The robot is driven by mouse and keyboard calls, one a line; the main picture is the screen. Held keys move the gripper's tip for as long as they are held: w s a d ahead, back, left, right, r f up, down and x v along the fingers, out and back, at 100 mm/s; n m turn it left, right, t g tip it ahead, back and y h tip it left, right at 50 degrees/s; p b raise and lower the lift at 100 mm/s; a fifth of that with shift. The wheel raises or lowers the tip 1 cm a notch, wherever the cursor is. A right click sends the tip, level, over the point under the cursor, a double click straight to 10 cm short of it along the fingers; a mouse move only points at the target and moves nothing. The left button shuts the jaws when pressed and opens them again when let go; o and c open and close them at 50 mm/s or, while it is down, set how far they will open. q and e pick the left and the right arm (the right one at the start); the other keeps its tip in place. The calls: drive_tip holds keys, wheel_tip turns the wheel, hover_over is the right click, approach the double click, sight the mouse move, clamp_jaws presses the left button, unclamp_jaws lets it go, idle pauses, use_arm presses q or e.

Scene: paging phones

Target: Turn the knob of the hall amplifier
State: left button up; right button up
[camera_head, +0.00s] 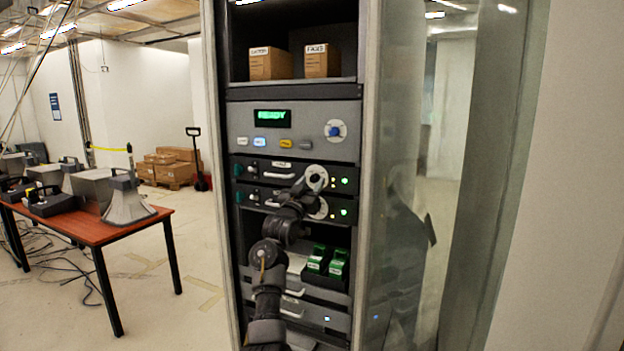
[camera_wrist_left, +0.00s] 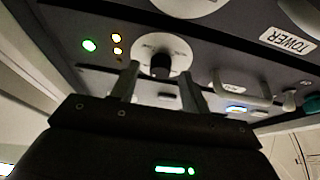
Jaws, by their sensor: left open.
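Two dark amplifier units sit stacked in the rack, the upper one (camera_head: 256,169) and the lower one (camera_head: 256,196). Their small labels are too small to read in the head view. The left wrist view is upside down; a TOWER label (camera_wrist_left: 287,40) there appears to belong to the lower unit. My left gripper (camera_head: 309,186) is open at the upper unit's round white dial plate (camera_head: 316,172). In the left wrist view, its fingers (camera_wrist_left: 160,84) flank a black knob (camera_wrist_left: 160,65) on that plate, with gaps on both sides. My right gripper is out of view.
Above is a grey panel with a green READY display (camera_head: 272,118) and a blue knob (camera_head: 335,131). Below, green-topped items (camera_head: 338,263) stand in a dark tray. A glass door (camera_head: 415,120) stands at the rack's right side. A table (camera_head: 95,232) with horn speakers is at left.

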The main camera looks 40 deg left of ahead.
use_arm(q)
drive_tip(key=shift+w+a+r, duration=0.15)
drive_tip(key=shift+w+r, duration=0.05)
drive_tip(key=shift+w, duration=0.2)
drive_tip(key=c, duration=1)
drive_tip(key=shift+n, duration=0.4)
